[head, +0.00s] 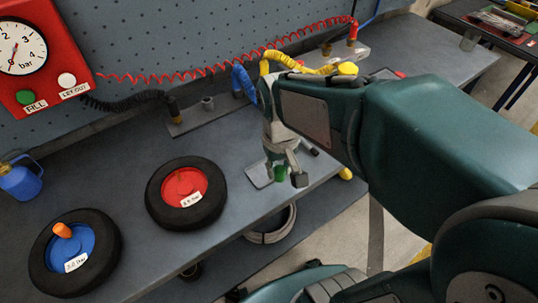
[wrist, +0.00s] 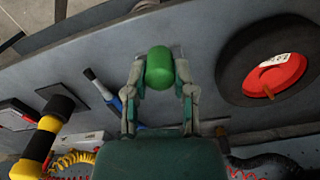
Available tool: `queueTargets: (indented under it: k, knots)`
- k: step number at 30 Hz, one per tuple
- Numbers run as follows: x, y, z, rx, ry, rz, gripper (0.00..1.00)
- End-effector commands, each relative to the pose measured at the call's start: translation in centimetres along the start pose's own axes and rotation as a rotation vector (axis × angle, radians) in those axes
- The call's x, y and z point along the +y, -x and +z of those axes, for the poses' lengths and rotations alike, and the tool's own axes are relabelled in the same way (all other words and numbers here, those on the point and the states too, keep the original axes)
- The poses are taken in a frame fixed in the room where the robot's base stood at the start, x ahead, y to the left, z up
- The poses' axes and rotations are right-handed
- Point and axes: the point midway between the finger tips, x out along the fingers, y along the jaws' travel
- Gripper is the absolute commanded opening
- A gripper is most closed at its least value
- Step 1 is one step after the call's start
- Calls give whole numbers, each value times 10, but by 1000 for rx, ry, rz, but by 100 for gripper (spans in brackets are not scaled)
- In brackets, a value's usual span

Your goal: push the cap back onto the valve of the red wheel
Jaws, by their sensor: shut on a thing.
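The red wheel, a black tyre with a red hub (head: 180,184) and a white label, lies flat on the grey bench. It also shows at the right of the wrist view (wrist: 283,74), where a small brownish valve stem (wrist: 269,92) stands on the hub with no cap on it. My gripper (head: 284,172) is shut on a green cap (wrist: 159,68), which also shows in the head view (head: 280,174). The cap is held between the fingertips, above the bench and right of the red wheel in the head view, apart from it. The valve is hard to make out in the head view.
A blue wheel (head: 84,241) with an orange cap (head: 62,230) lies at the left front. A red gauge box (head: 40,55) hangs on the pegboard, with a blue jug (head: 20,180) below. Coiled hoses run along the back. Bare bench lies between the red wheel and my gripper.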

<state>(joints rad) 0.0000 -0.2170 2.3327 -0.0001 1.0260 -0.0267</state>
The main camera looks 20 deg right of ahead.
Motion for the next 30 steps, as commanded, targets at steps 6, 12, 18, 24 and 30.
queueTargets:
  k: [6, 12, 18, 24, 30]
  knots:
    - [-1, 14, 30, 2, 0, 0, 8]
    - [-1, 20, 41, 2, 0, 0, 8]
    - [-1, 30, 42, 1, 0, 0, 8]
    - [-1, 41, 42, 2, 0, 0, 8]
    - [-1, 51, 42, 2, 0, 0, 8]
